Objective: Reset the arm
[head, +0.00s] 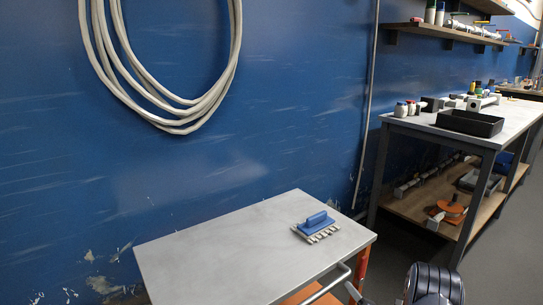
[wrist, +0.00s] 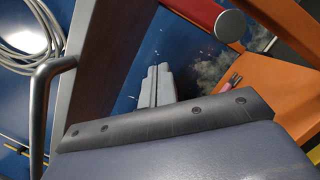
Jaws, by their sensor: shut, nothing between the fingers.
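My gripper (wrist: 157,72) shows in the wrist view as two pale grey fingers pressed together. It is shut and empty, pointing past the edge of a cart towards the blue wall. The cart's metal handle (wrist: 40,110) is at the left of that view, and a red post with a round grey end (wrist: 232,26) is at the top. The fingers appear apart from both, though depth is hard to judge. In the head view the fingers are out of sight; a dark ribbed part of my arm (head: 430,284) shows at the bottom right.
The grey cart top (head: 210,255) holds a blue-handled block with pale teeth (head: 317,226). A workbench (head: 410,125) at the right carries a black tray (head: 469,123) and several small bottles. A coiled hose (head: 180,118) hangs on the wall. Floor (head: 495,250) is clear at the right.

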